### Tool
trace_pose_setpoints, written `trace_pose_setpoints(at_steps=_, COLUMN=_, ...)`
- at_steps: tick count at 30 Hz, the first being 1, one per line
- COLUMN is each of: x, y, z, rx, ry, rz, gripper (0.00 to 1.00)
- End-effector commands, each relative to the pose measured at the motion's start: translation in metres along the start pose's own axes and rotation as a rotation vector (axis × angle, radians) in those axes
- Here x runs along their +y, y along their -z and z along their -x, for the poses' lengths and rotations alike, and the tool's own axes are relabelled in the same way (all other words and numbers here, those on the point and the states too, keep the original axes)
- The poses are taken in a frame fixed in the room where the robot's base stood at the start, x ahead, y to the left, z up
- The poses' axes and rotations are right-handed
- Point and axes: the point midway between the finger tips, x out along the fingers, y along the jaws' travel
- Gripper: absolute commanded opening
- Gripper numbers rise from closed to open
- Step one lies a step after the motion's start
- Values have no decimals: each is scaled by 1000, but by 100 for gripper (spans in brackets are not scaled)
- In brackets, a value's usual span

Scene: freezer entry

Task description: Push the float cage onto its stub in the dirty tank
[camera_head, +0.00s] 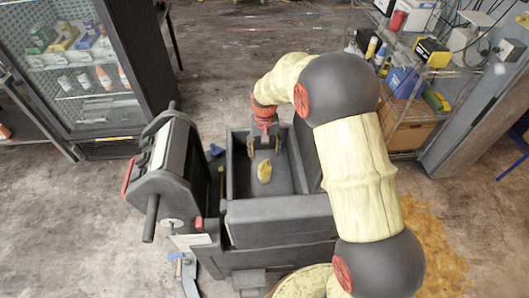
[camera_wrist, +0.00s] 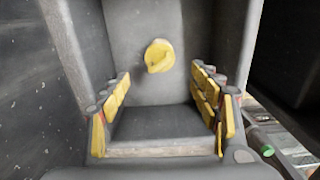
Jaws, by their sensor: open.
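The float cage (camera_head: 264,171) is a small yellow piece inside the open dark grey dirty tank (camera_head: 285,180). In the wrist view the float cage (camera_wrist: 159,55) looks roundish with a dark notch, against a grey inner surface of the tank (camera_wrist: 125,30). My gripper (camera_head: 264,147) reaches down into the tank from above. In the wrist view my gripper (camera_wrist: 163,100) has its yellow-padded fingers wide apart, with nothing between them. The float cage appears beyond the fingertips, apart from them. No stub is visible, and I cannot tell how the cage sits on it.
The tank belongs to a dark floor machine with a handle bar (camera_head: 151,218) at left. Its raised dark part stands close on the tank's right. A glass-door freezer (camera_head: 75,60) is at upper left, a cluttered shelf (camera_head: 410,110) at right. The floor behind is clear.

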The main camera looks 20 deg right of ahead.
Motion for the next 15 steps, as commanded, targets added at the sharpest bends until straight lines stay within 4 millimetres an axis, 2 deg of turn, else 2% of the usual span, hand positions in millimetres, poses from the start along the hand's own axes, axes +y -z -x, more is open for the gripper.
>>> trace_pose_setpoints(at_steps=5, x=0, y=0, z=2, rx=0, ry=0, rz=0, gripper=56)
trace_pose_setpoints(at_steps=15, x=2, y=-8, z=34, rx=-35, ry=-8, rz=14, gripper=36)
